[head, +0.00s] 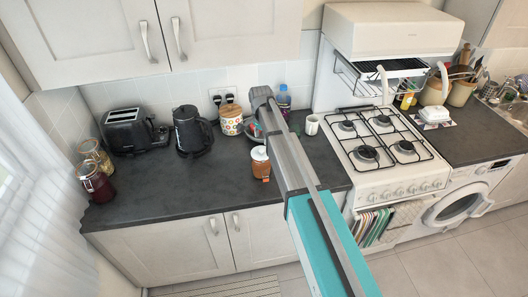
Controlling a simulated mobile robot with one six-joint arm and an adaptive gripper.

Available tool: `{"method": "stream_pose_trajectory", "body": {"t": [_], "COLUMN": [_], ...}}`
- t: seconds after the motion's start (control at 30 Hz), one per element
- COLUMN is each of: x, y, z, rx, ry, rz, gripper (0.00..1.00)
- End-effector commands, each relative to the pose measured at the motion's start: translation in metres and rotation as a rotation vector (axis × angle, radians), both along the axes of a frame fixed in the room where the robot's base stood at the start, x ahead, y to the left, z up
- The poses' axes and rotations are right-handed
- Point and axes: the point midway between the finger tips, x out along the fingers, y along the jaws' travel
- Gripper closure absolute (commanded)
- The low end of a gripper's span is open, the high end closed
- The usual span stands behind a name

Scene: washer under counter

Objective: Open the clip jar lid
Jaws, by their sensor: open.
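Two glass jars that look like clip jars stand at the left end of the dark counter. The front jar (97,186) holds something dark red, and its lid looks closed. The back jar (94,155) holds something pale, and its lid also looks closed, though both are small in the picture. Their clips are too small to make out clearly. My gripper's fingers do not show. A grey and teal part of my own body crosses the middle of the head view, well to the right of both jars.
A black toaster (134,131) and a black kettle (191,131) stand behind and right of the jars. A patterned canister (231,122) and a small brown jar (261,166) are further right. The front left counter (165,187) is clear. A white curtain (38,200) hangs at left.

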Motion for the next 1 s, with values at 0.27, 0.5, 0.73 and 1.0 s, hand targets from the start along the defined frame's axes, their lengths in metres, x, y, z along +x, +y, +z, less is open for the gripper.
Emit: {"method": "stream_pose_trajectory", "body": {"t": [0.27,0.5,0.73,1.0], "x": [0.000,0.000,0.000,0.000], "y": [0.000,0.000,0.000,0.000], "z": [-0.025,-0.042,-0.053,-0.056], "rx": [0.000,0.000,0.000,0.000], "ry": [0.000,0.000,0.000,0.000], "rz": [0.000,0.000,0.000,0.000], "gripper": [0.32,0.32,0.32,0.32]}}
